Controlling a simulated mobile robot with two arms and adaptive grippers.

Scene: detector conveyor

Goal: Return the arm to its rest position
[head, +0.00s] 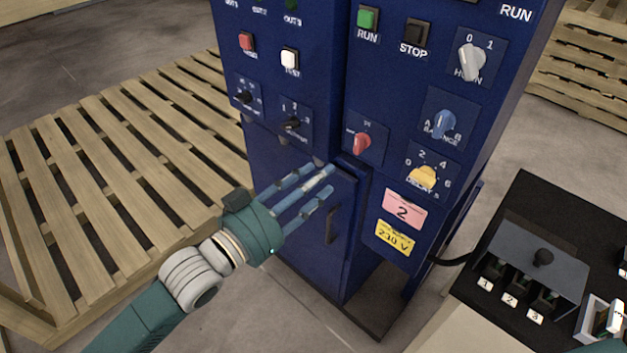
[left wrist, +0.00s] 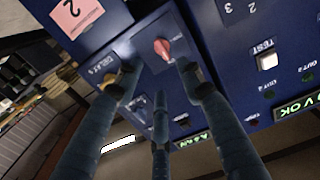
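My left gripper (head: 325,176) reaches in from the lower left in the head view, its three fingers extended in front of the blue cabinet (head: 290,225). The fingers are spread, with nothing between them; the left wrist view also shows the open gripper (left wrist: 152,84). A red rotary knob (head: 361,144) is on the panel, up and right of the fingertips. The knob also shows in the left wrist view (left wrist: 163,48), beyond the fingers. I cannot tell the exact gap between fingertips and panel.
A wooden pallet (head: 125,135) lies left of the cabinet, beneath my left arm. The panel carries knobs and buttons, including a yellow knob (head: 423,178) and a blue knob (head: 444,124). A black-topped bench (head: 520,200) with a grey switch box (head: 540,262) stands at the right.

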